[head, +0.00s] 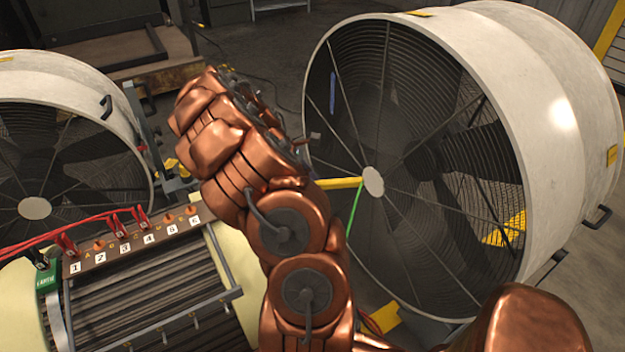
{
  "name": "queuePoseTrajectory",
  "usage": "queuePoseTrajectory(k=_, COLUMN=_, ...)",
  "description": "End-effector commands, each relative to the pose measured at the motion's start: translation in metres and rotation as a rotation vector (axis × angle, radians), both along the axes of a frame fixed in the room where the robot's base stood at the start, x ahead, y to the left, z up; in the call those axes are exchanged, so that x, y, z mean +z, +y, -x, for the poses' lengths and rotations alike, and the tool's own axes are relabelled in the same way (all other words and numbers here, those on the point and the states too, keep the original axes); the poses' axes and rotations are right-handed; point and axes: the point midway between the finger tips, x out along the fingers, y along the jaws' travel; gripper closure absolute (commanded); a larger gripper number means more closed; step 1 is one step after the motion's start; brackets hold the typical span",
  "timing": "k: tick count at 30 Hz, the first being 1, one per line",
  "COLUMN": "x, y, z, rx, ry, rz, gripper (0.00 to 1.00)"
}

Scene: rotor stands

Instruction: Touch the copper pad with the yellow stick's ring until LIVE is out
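A short length of yellow stick (340,183) shows to the right of my copper-coloured arm, before the right fan. The rest of it is hidden, and I cannot make out its ring. My arm rises through the middle of the view. Dark parts show along its upper right edge, but my gripper's fingers cannot be made out, nor whether they hold anything. A terminal board (130,243) at the lower left has tags numbered 1 to 6 and several small copper-coloured posts (169,218). I cannot tell which part is the copper pad. No LIVE sign is readable.
Red clips (68,243) with red cables sit on the board, beside a green EARTH block (46,278). A ribbed bank (145,300) lies below. Large caged fans stand at left (125,125) and right (540,90). A thin green line (354,210) crosses the right fan's grille.

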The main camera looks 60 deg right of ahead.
Motion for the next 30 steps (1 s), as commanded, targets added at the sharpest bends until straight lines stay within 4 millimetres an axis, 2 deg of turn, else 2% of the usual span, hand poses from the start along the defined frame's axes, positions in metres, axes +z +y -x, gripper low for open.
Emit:
queuePoseTrajectory(k=12, x=0.002, y=0.0, z=0.0, rx=0.0, ry=0.0, rz=0.0, gripper=1.0)
queuePoseTrajectory(k=30, x=0.041, y=0.0, z=0.0, rx=0.001, ry=0.001, rz=0.0, gripper=1.0)
